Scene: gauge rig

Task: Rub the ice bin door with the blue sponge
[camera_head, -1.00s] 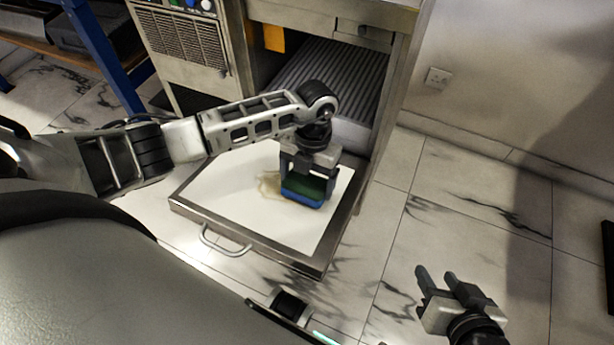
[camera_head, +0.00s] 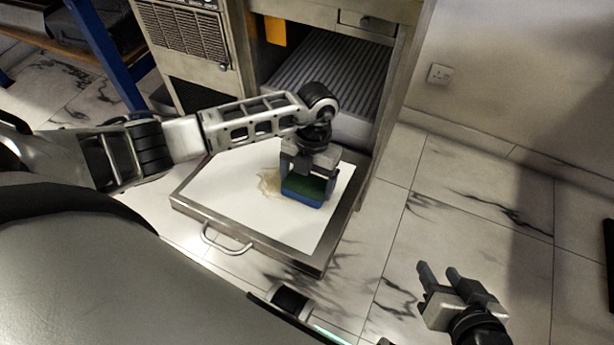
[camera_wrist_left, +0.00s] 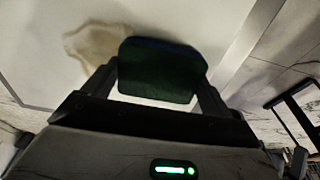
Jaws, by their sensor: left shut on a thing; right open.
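The ice bin door (camera_head: 235,205) is folded down flat, with a white inner panel, a metal rim and a bar handle (camera_head: 226,243) at its front edge. My left gripper (camera_head: 304,178) is shut on the blue sponge (camera_head: 303,196), which has a dark green upper side. The sponge is on or just above the right part of the panel; I cannot tell if it touches. A tan stain (camera_head: 268,184) lies on the panel just left of the sponge. In the left wrist view, the sponge (camera_wrist_left: 160,70) sits between the fingers beside the stain (camera_wrist_left: 95,42). My right gripper (camera_head: 437,277) is open and empty above the floor at the right.
The machine's open bin (camera_head: 325,75) with a ribbed inside stands behind the door. A blue post (camera_head: 104,55) is at the left. A wall socket (camera_head: 439,74) is on the right wall.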

